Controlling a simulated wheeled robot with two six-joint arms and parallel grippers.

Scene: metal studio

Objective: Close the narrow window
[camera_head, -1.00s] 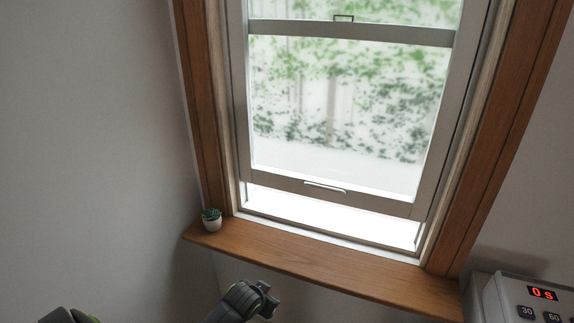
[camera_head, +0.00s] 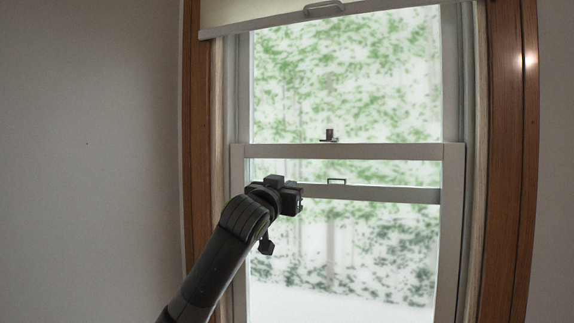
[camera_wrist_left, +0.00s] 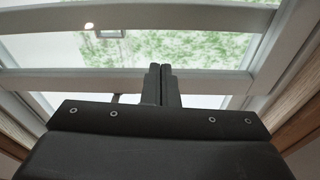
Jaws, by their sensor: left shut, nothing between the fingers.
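The window is a tall sash window in a wooden frame. In the head view, the inner sash's top rail (camera_head: 340,151), with a small dark latch (camera_head: 328,135) on it, sits higher than the outer sash's bottom rail (camera_head: 370,192), so the inner sash is raised. The window's lower edge is out of this view. My left gripper (camera_head: 290,198) is in front of the glass at the left, just below the inner top rail. In the left wrist view its fingers (camera_wrist_left: 162,84) are together and empty, overlapping a pale rail (camera_wrist_left: 210,82); contact cannot be told. My right gripper is not in view.
A rolled blind with a bottom bar (camera_head: 300,18) and pull handle (camera_head: 324,9) hangs above. Wooden side trim (camera_head: 508,160) borders the window on the right. Plain grey wall (camera_head: 90,150) lies to the left.

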